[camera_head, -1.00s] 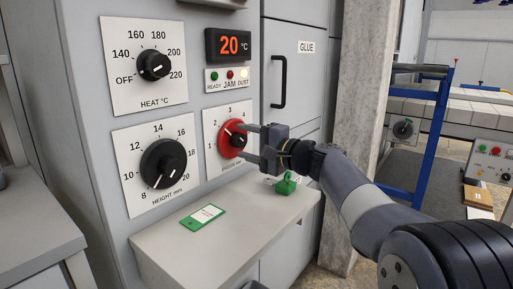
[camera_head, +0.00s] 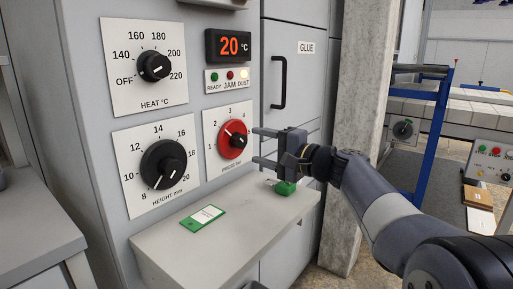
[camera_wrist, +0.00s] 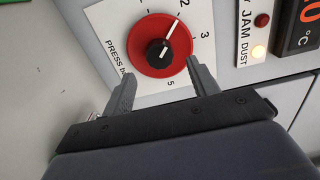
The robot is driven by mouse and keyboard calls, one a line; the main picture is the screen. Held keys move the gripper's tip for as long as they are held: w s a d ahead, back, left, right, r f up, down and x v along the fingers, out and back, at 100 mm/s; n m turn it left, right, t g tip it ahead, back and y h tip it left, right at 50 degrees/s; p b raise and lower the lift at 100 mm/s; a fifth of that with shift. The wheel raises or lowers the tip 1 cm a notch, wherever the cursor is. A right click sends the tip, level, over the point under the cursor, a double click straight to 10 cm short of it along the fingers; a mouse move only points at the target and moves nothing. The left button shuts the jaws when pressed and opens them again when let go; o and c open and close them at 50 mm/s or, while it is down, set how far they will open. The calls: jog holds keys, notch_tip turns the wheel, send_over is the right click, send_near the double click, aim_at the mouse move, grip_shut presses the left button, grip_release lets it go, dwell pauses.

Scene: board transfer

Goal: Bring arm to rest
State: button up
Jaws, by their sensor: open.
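My gripper (camera_head: 262,147) is open and empty, to the right of the red press knob (camera_head: 232,140) and apart from it. In the wrist view the red knob (camera_wrist: 160,50) with its black centre shows beyond and between my open fingers (camera_wrist: 163,88). Its white pointer line is near 2. My arm reaches in from the lower right of the head view.
The panel holds a heat dial (camera_head: 154,66), a height dial (camera_head: 163,164) and a display (camera_head: 228,45) reading 20 °C. The dust lamp (camera_head: 244,74) is lit. A concrete pillar (camera_head: 352,80) stands behind my arm.

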aim_at(243, 141)
jog(key=x, duration=0.4)
jog(key=shift+w+a+r, duration=0.2)
jog(key=shift+w+a, duration=0.05)
jog(key=shift+w, duration=0.05)
jog(key=shift+s+d+m+p, duration=0.1)
jog(key=shift+m+p, duration=0.6)
jog(key=shift+p, duration=0.45)
jog(key=m+p, duration=0.4)
jog(key=p, duration=0.2)
jog(key=m+p, duration=0.3)
jog(key=p, duration=0.2)
jog(key=shift+m+p, duration=0.3)
jog(key=shift+p, duration=0.05)
jog(key=m+p, duration=0.4)
jog(key=p, duration=0.3)
jog(key=shift+f+p, duration=0.1)
jog(key=shift+p, duration=0.2)
jog(key=m+p, duration=0.5)
jog(key=p, duration=0.3)
jog(key=shift+b+v, duration=0.3)
jog(key=shift+v, duration=0.7)
jog(key=shift+s+d+f, duration=0.2)
jog(key=shift+s+d, duration=0.15)
jog(key=shift+s, duration=0.05)
jog(key=shift+a, duration=0.1)
